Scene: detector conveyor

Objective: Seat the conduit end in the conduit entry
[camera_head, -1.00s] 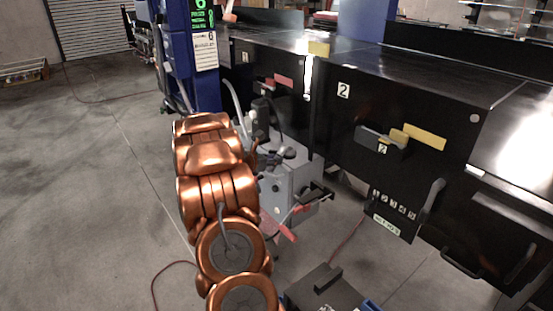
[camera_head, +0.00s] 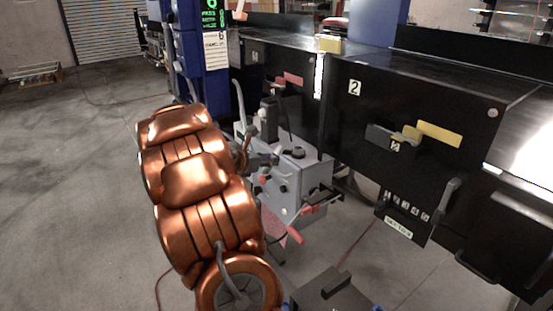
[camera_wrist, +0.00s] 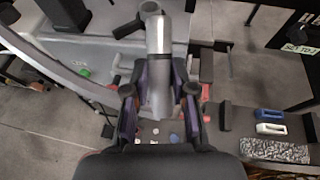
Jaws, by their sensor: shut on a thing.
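In the wrist view my gripper (camera_wrist: 160,92) is shut on a smooth grey cylindrical piece, the conduit end (camera_wrist: 159,55), which lies lengthwise between the dark fingers. Its far end reaches a round grey ring-like fitting (camera_wrist: 150,8) at the top edge. I cannot tell whether they touch or whether this fitting is the conduit entry. In the head view my gripper (camera_head: 264,158) is small and partly hidden behind my copper arm, beside a grey box (camera_head: 285,191) with knobs. The conduit end cannot be made out clearly there.
Black cabinets (camera_head: 365,125) with handles stand behind and right of the grey box. A red-handled tool part (camera_head: 285,228) juts out low in front. A dark box (camera_head: 325,290) is at the bottom. A blue block (camera_wrist: 269,114) and a white block (camera_wrist: 271,129) lie at right.

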